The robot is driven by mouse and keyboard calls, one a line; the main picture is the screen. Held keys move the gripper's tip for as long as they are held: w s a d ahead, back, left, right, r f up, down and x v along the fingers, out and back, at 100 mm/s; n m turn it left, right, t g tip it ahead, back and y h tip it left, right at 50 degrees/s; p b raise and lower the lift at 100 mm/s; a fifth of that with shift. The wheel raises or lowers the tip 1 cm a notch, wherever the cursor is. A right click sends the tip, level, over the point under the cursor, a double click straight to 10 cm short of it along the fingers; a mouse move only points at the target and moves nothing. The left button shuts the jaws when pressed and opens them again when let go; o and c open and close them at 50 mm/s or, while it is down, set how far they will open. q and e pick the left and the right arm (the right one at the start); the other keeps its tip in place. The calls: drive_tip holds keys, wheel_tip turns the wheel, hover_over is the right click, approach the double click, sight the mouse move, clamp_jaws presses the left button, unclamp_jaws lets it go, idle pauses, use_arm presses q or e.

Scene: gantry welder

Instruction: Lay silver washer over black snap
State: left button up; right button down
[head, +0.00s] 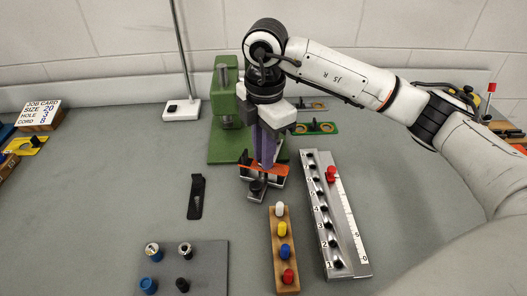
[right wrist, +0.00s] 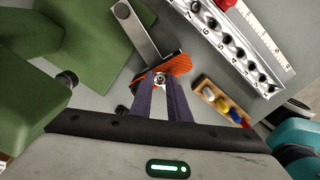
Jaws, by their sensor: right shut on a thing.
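My right gripper (head: 257,168) has its purple fingers pointing down over an orange strip (head: 273,171) on a dark metal stand (head: 258,187). In the right wrist view its fingertips (right wrist: 160,84) are closed on a small round silvery piece (right wrist: 158,78), which looks like the silver washer, at the orange strip (right wrist: 178,66). I cannot tell whether the piece touches the strip. Any black snap under it is hidden. A plain black snap-like piece (head: 182,285) stands on the grey mat (head: 212,263) at lower left. My left gripper is not in view.
A green press (head: 222,110) stands close behind and left of my right gripper. A numbered metal rail (head: 310,190) and a wooden block with coloured pegs (head: 279,238) lie to the right and front. A black flat tool (head: 196,197) lies left; the bench around it is clear.

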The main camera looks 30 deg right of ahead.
drive_tip(key=shift+f+b, duration=0.35)
drive_tip(key=shift+f, duration=0.1)
idle(0.4)
drive_tip(key=shift+r, duration=0.25)
drive_tip(key=shift+r+p, duration=0.25)
drive_tip(key=shift+p, duration=0.15)
drive_tip(key=shift+f, duration=0.35)
idle(0.6)
drive_tip(key=shift+r, duration=0.35)
drive_tip(key=c, duration=1.6)
unclamp_jaws()
